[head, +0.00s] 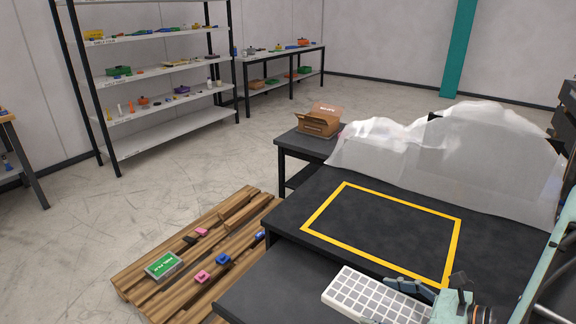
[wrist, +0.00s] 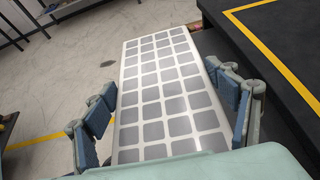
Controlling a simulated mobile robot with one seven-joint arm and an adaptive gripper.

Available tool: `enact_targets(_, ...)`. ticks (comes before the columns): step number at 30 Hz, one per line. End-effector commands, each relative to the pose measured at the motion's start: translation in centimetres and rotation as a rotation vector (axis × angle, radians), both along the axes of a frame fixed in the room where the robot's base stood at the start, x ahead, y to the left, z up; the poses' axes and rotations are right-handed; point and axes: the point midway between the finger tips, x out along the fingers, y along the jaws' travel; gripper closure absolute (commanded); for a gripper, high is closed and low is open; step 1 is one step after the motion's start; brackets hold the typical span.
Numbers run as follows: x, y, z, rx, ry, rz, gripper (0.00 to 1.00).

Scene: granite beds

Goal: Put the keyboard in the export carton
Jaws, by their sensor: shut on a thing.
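The keyboard (head: 374,298) is a white slab with grey square keys, at the bottom right of the head view. In the wrist view the keyboard (wrist: 165,95) lies lengthwise between the two blue-padded fingers of my gripper (wrist: 170,105). My gripper (head: 440,292) is shut on its right end in the head view. The keyboard is over or near the front edge of the dark table; the exact gap is unclear. An open brown carton (head: 318,124) with raised flaps stands on a small dark table beyond; its label is too small to read.
A yellow rectangle (head: 325,208) marks the bare dark table top. Crumpled clear plastic sheeting (head: 450,150) rises behind it. A wooden pallet (head: 235,213) with small objects lies on the floor to the left. Loaded shelves (head: 150,75) stand at the back left, with open floor between.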

Motion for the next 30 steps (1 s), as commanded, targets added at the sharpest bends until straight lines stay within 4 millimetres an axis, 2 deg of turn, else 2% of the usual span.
enact_targets(1,0.9,0.4,2.0,-0.001,-0.002,0.010,0.61)
enact_targets(15,9.0,4.4,10.4,0.013,-0.014,0.033,0.61)
enact_targets(22,11.4,6.2,12.7,0.023,-0.021,0.039,0.61)
enact_targets(30,12.1,6.6,13.1,0.027,-0.024,0.038,0.61)
